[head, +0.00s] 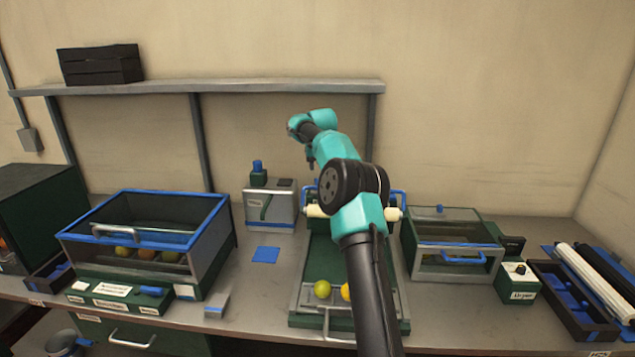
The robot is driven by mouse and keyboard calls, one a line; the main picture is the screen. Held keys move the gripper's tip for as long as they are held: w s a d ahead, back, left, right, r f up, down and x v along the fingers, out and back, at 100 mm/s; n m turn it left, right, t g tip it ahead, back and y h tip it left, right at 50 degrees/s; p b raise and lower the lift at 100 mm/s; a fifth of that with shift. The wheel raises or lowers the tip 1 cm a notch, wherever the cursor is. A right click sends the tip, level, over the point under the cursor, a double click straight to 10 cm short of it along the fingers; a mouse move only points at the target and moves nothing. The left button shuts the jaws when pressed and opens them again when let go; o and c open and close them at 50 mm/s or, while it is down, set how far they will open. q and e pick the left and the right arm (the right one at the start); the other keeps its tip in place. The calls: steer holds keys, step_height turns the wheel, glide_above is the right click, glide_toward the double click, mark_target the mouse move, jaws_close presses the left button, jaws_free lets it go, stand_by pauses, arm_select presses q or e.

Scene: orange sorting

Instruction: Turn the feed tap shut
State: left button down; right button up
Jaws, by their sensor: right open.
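A small green fitting with a blue top (258,173) stands on a pale grey box (271,208) at the back middle of the bench. It may be the feed tap, but its marking is too small to read. My right arm reaches up from the bottom and bends over the green sorting tray. My right gripper (310,158) hangs at its far end, to the right of the blue-topped fitting and apart from it in the picture. It is open, small and partly hidden by my own wrist, and nothing shows in it. My left gripper is not in view.
The green tray (318,255) holds a green and an orange fruit at its front. A blue-rimmed glass case (147,238) with fruit stands left, a lidded clear box (457,262) right. A blue mat (265,254) lies between. A shelf (240,87) runs behind.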

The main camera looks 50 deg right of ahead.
steer(key=x, duration=0.8)
steer(key=shift+w+d+f, duration=0.1)
steer(key=shift+f, duration=0.25)
jaws_close()
